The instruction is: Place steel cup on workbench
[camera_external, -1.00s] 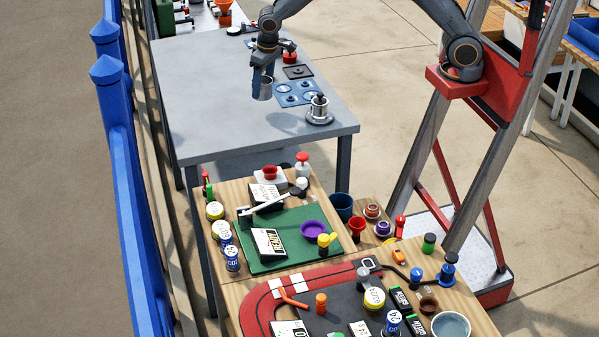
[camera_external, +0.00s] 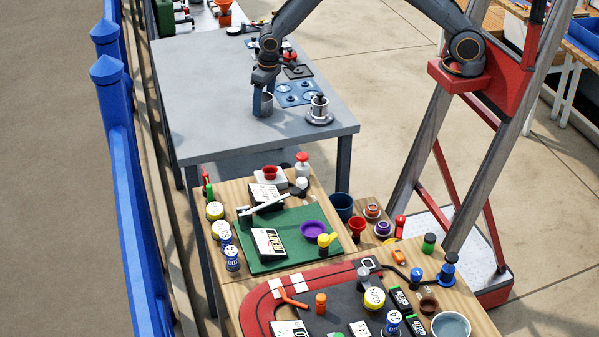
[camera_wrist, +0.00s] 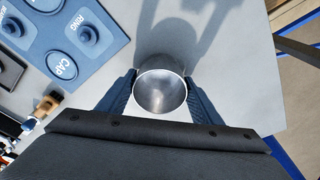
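The steel cup (camera_external: 266,101) is upright at the grey workbench (camera_external: 210,100), low at its top surface. In the wrist view I look down into the open mouth of the cup (camera_wrist: 160,92), which sits between the two blue fingers of my gripper (camera_wrist: 158,98). The fingers touch or nearly touch both sides of the cup, so my gripper (camera_external: 262,102) appears shut on it. A shadow of the arm falls on the bench beyond the cup. Whether the cup's base touches the bench is hard to tell.
The bench's left side is clear. A cluttered wooden table (camera_external: 236,190) stands in front.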

